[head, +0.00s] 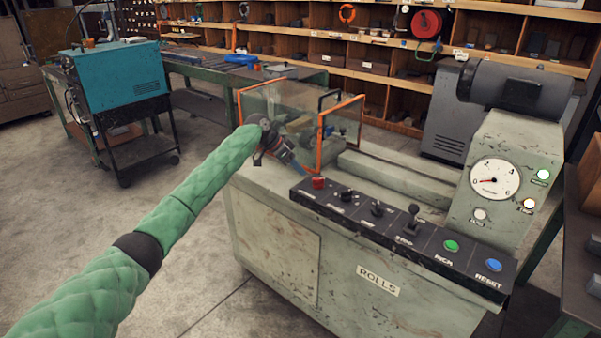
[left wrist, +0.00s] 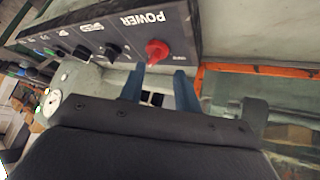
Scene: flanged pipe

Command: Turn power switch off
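The power switch is a red knob (head: 318,183) at the left end of the black control panel (head: 365,219) on the machine. In the left wrist view the red knob (left wrist: 157,51) sits under the upside-down POWER label. My left gripper (head: 297,168) is beside the panel's left end in the head view. In the left wrist view its two blue fingers (left wrist: 160,78) are apart, with the knob just beyond the fingertips, roughly between them. Nothing is held. I cannot tell whether a fingertip touches the knob. My right gripper is in neither view.
An orange-framed clear guard (head: 322,138) stands close behind my left gripper. Along the panel are black knobs, a lever (head: 411,217), a green button (head: 451,245) and a blue button (head: 494,264). A gauge (head: 494,180) stands at the right.

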